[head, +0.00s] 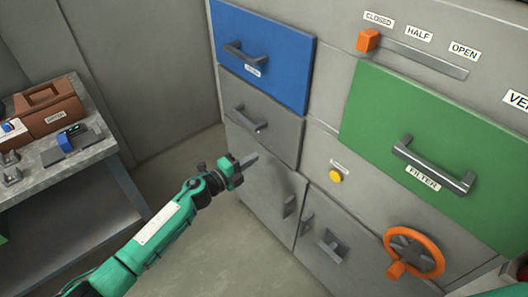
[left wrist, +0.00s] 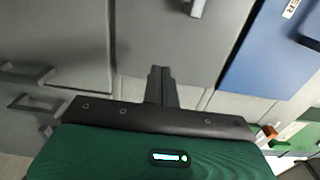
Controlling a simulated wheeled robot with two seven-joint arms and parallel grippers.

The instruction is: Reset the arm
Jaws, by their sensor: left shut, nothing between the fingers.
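My left gripper (head: 247,162) is in front of the grey cabinet, before the lower door below the grey drawer. Its fingers are together with nothing between them. It also shows in the left wrist view (left wrist: 160,72), shut and pointing at the cabinet face. It appears clear of the handles, though the exact gap to the cabinet cannot be told. My left arm comes in from the lower left. My right gripper does not show in either view.
The cabinet carries a blue panel (head: 262,62), a grey drawer (head: 262,122), a green filter panel (head: 430,150), an orange slider knob (head: 368,40), a yellow button (head: 335,176) and an orange wheel (head: 432,252). A workbench (head: 85,155) with a brown box (head: 48,108) stands left. Floor between is clear.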

